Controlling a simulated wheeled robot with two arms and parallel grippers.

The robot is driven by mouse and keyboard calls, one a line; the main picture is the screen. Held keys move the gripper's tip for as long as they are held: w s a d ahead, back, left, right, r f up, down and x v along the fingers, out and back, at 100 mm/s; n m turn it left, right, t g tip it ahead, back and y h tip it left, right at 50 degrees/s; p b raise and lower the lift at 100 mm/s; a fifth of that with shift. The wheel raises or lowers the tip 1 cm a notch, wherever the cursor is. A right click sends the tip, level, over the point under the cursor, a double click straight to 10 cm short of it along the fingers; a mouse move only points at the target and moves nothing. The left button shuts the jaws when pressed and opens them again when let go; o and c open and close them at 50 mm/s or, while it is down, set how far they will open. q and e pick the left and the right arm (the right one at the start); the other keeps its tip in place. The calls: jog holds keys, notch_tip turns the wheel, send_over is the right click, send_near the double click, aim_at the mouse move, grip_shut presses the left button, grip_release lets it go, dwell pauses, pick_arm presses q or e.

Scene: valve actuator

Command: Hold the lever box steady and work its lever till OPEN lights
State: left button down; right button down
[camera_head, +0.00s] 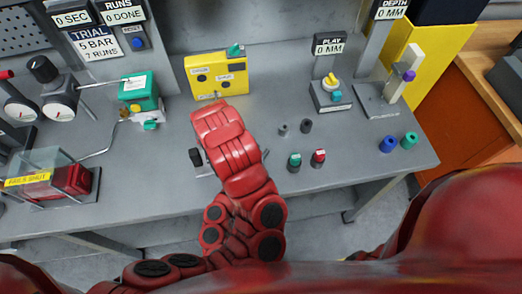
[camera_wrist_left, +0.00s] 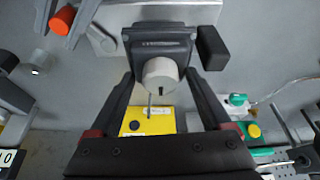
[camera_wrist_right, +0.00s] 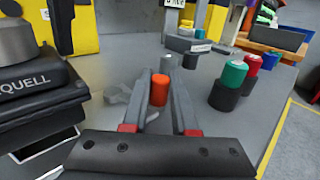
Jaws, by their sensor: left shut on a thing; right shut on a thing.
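The lever box (camera_wrist_left: 157,38) is a dark block with a pale round knob (camera_wrist_left: 160,76) on its face and a black lug (camera_wrist_left: 211,47) at its side. My left gripper (camera_wrist_left: 160,62) is shut on its body. The box also shows at the left of the right wrist view (camera_wrist_right: 35,88), with lettering ending in QUELL. My right gripper (camera_wrist_right: 160,88) is shut on the orange lever grip (camera_wrist_right: 159,92) beside the box. The grip also shows in the left wrist view (camera_wrist_left: 63,20). In the head view, a red arm hides most of the box and the fingertips.
A yellow panel (camera_head: 207,63) with two dark round spots stands behind the box; its small labels are unreadable. A green valve (camera_head: 140,92) and gauges stand left. Green (camera_head: 294,160) and red (camera_head: 318,156) buttons stand right. The bench front on the right is mostly clear.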

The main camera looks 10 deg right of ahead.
jog(key=shift+s+a+f+m+g+h, duration=0.15)
jog(key=shift+s+a+m+g+h, duration=0.15)
jog(key=shift+m+g+h, duration=0.4)
jog(key=c, duration=0.7)
grip_release()
jog(key=shift+w, duration=0.1)
jog(key=shift+a, duration=0.15)
jog(key=v, duration=1.2)
